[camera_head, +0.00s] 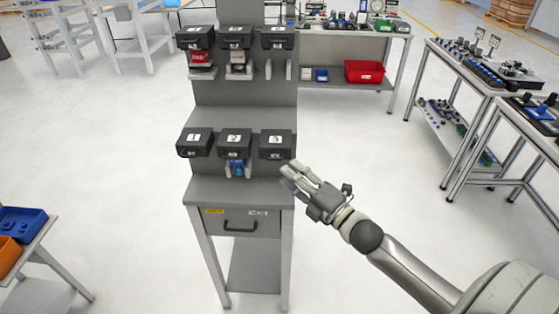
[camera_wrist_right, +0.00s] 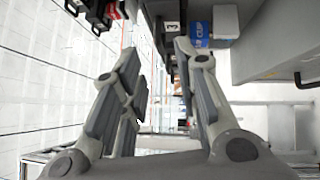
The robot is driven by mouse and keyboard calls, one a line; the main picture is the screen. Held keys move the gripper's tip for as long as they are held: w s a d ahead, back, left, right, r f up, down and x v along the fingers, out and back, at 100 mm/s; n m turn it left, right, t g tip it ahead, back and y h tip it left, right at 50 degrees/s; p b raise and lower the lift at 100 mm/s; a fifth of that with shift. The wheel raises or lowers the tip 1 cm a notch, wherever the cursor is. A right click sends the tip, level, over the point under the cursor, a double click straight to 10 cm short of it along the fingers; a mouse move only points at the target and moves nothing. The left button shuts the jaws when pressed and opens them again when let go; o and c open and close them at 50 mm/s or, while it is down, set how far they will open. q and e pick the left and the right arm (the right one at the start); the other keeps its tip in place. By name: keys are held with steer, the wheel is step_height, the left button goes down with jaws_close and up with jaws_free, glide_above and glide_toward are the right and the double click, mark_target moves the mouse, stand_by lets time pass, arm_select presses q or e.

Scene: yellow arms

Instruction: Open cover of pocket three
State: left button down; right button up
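The lower row of a grey stand has three black covers with white number labels. The cover of pocket three (camera_head: 275,144) is at the right end and looks closed. Its label "3" also shows in the wrist view (camera_wrist_right: 172,27), near the right-hand fingertip. Covers one (camera_head: 195,142) and two (camera_head: 234,143) also look closed. A blue item (camera_head: 237,169) shows under cover two. My right gripper (camera_head: 291,174) is open and empty, just below and right of cover three. In the wrist view its fingers (camera_wrist_right: 157,52) are spread apart. My left gripper is not in view.
The upper row has more black covers (camera_head: 236,37), with red and white items below two of them. A drawer (camera_head: 240,222) is under the stand's ledge. Tables stand behind and at right, one with a red bin (camera_head: 364,71). Open floor (camera_head: 345,145) lies right of the stand.

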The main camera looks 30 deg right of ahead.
mark_target(275, 148)
steer(key=shift+p+x, duration=0.65)
steer(key=shift+x, duration=2.1)
jaws_close()
steer(key=shift+r, duration=0.1)
